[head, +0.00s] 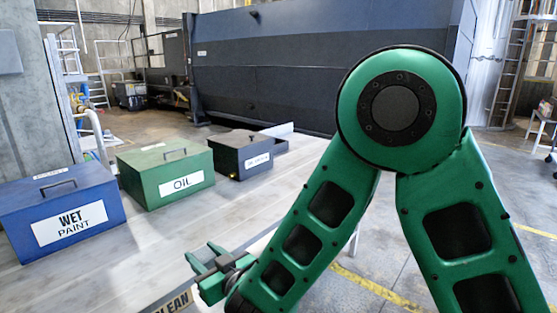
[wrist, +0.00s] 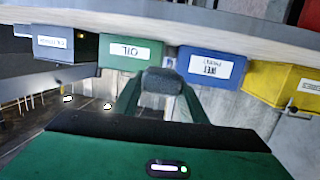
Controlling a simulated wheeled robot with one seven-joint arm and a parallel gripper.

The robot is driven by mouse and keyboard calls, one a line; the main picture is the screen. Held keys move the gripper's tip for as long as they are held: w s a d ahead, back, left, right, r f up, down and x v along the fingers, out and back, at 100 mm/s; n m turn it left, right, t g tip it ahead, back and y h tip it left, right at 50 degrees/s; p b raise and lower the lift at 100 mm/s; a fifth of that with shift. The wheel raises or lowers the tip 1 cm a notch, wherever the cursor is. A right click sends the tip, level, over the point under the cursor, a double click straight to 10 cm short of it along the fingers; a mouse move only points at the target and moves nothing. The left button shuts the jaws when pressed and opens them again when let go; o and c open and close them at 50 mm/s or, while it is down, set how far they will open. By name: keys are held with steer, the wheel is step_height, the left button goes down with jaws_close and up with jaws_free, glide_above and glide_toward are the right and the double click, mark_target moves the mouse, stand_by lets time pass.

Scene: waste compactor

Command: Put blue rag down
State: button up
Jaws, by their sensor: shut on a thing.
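My gripper (head: 208,262) is low at the front edge of the pale bench (head: 130,270), its green fingers pointing left. In the wrist view, which is upside down, a dark grey-blue lump (wrist: 162,80) sits between the green fingers; I take it to be the blue rag, though its cloth is hard to make out. The gripper is shut on it. In the head view the rag cannot be made out. A blue WET PAINT box (head: 62,208), a green OIL box (head: 165,178) and a dark box (head: 243,153) stand on the bench, lids closed.
A yellow box (wrist: 280,82) shows at the right of the wrist view. The bench surface in front of the boxes is clear. A CLEAN label (head: 172,302) is on the bench's front edge. A large dark compactor (head: 270,70) stands behind.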

steer(key=w+d+f+m+t+h, duration=0.1)
steer(key=w+d+f+m+h, duration=0.1)
steer(key=w+d+f, duration=0.5)
steer(key=w+d+m+t+h, duration=0.15)
steer(key=w+d, duration=0.25)
steer(key=d, duration=0.7)
steer(key=w+d+f+m+t+h, duration=0.15)
steer(key=w+d+f, duration=0.35)
steer(key=d, duration=0.5)
steer(key=w+d+f+m+h, duration=0.1)
steer(key=d+f+m+h, duration=0.15)
steer(key=d, duration=0.75)
steer(key=w+d+f+m+h, duration=0.1)
steer(key=d+f+h, duration=0.15)
steer(key=d, duration=0.75)
steer(key=s+r, duration=0.3)
steer(key=s, duration=0.3)
steer(key=shift+d+r+h, duration=0.15)
steer(key=shift+d+h, duration=0.05)
steer(key=shift+h, duration=0.2)
steer(key=shift+w+t, duration=0.1)
steer(key=shift+t, duration=0.2)
